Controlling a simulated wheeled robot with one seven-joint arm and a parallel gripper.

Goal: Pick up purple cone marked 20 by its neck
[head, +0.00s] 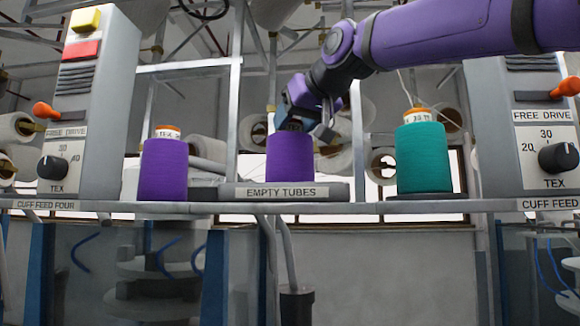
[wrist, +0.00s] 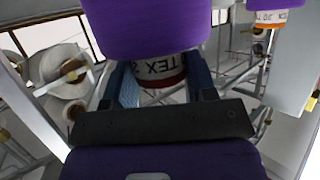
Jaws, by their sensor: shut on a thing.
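A purple cone (head: 290,155) stands upright at the grey "EMPTY TUBES" tray (head: 230,192); I cannot tell whether its base touches the tray. My gripper (head: 303,122) comes down from above right and is shut on its neck. In the wrist view the purple cone (wrist: 150,25) fills the top middle, and its neck with a white "TEX" label sits between both fingers of my gripper (wrist: 162,85). The number on the label is mostly hidden. A second purple cone (head: 163,170) stands on the shelf to the left, its label too small to read.
A teal cone (head: 424,158) stands on a dark disc to the right of the tray. Grey control boxes (head: 90,110) and (head: 525,130) stand at both ends of the shelf (head: 350,207). White spools hang on the frame behind. My arm spans above the teal cone.

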